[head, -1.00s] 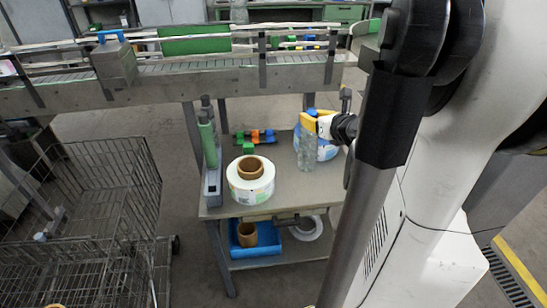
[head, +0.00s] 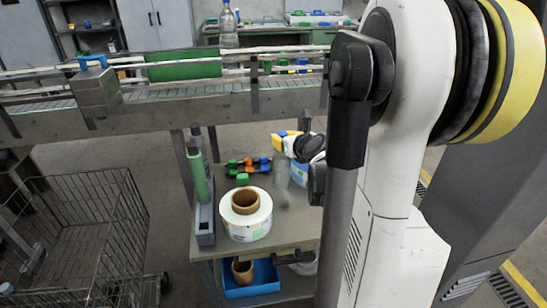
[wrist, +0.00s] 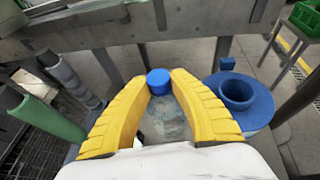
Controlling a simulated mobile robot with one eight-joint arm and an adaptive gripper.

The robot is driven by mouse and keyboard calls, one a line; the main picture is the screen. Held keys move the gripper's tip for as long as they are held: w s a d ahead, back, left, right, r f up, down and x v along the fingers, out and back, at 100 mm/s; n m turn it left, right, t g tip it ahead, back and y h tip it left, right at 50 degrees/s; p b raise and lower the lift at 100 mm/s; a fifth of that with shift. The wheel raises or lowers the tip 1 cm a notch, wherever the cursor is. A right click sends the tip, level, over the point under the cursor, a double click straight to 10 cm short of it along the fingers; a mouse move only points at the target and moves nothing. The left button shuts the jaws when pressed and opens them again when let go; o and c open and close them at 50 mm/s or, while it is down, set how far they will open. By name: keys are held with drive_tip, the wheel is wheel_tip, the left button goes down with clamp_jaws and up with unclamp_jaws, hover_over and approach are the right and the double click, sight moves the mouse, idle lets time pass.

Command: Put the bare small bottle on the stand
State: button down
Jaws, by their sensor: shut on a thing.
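My gripper (wrist: 158,84) has its yellow fingers closed around a clear small bottle (wrist: 164,122) with a blue cap. The bottle shows no label and is seen from above in the wrist view. In the head view the bottle (head: 282,170) hangs upright below my gripper (head: 283,140), over the back right part of the small table (head: 292,226). I cannot tell whether its base touches the tabletop. No thing is clearly recognisable as the stand; a grey upright device with a green roller (head: 197,178) is at the table's left edge.
A white reel with a brown core (head: 245,222) lies on the table. Small coloured blocks (head: 248,164) lie behind it. A blue round piece with a raised hub (wrist: 238,92) is right of my gripper. A conveyor (head: 170,102) crosses behind; a wire cart (head: 75,225) stands left.

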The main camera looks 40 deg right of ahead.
sight(274, 150)
drive_tip(key=w+f, duration=0.1)
drive_tip(key=w+f+b, duration=0.1)
drive_tip(key=w, duration=0.1)
drive_tip(key=shift+a, duration=0.4)
wheel_tip(274, 150, down, 4)
drive_tip(key=shift+w+f+b, duration=0.1)
drive_tip(key=shift+b, duration=1.05)
drive_tip(key=shift+r, duration=0.2)
drive_tip(key=shift+f, duration=0.1)
drive_tip(key=c, duration=1.6)
unclamp_jaws()
drive_tip(key=shift+f, duration=0.15)
drive_tip(key=o, duration=0.3)
drive_tip(key=shift+o, duration=0.2)
